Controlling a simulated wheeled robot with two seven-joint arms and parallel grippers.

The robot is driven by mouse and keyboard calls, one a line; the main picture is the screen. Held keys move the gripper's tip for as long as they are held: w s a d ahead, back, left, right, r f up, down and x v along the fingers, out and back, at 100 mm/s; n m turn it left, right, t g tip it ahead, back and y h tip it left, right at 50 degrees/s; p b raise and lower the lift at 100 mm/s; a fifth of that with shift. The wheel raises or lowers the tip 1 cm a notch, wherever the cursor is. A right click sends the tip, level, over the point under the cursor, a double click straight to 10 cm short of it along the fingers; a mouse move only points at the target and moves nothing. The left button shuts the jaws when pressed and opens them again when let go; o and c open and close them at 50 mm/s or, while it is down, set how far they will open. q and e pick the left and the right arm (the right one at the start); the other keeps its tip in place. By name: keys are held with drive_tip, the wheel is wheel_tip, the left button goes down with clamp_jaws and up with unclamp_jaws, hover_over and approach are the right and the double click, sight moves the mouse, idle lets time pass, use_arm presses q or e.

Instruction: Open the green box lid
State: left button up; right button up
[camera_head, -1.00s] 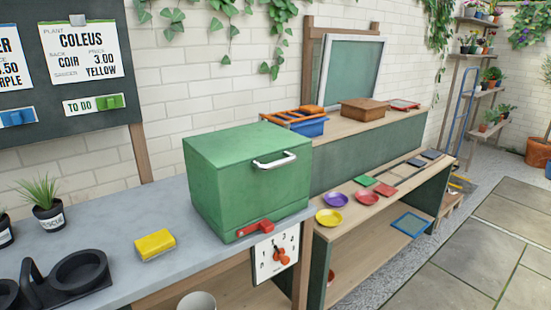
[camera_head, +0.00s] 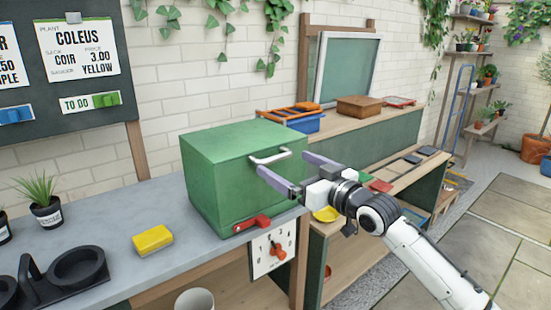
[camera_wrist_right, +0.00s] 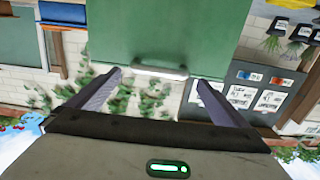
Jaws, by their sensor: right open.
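The green box (camera_head: 235,185) stands on the grey bench with its lid (camera_head: 235,143) shut. A silver bar handle (camera_head: 270,157) is on its front near the top, and a red latch (camera_head: 251,224) sits low on the front. My right gripper (camera_head: 284,176) is open in front of the box, its fingers pointing at the handle. In the right wrist view the handle (camera_wrist_right: 160,72) lies between and beyond the open fingertips (camera_wrist_right: 159,82), with nothing held. I cannot tell whether a fingertip touches the handle. My left gripper is not in view.
A yellow sponge-like block (camera_head: 153,240) and a black tray (camera_head: 75,277) lie on the bench to the left. A dial panel (camera_head: 273,250) hangs below the box. A wooden shelf unit (camera_head: 350,135) stands to the right, behind my right arm.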

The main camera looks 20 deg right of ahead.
sight(277, 159)
drive_tip(key=shift+x, duration=3)
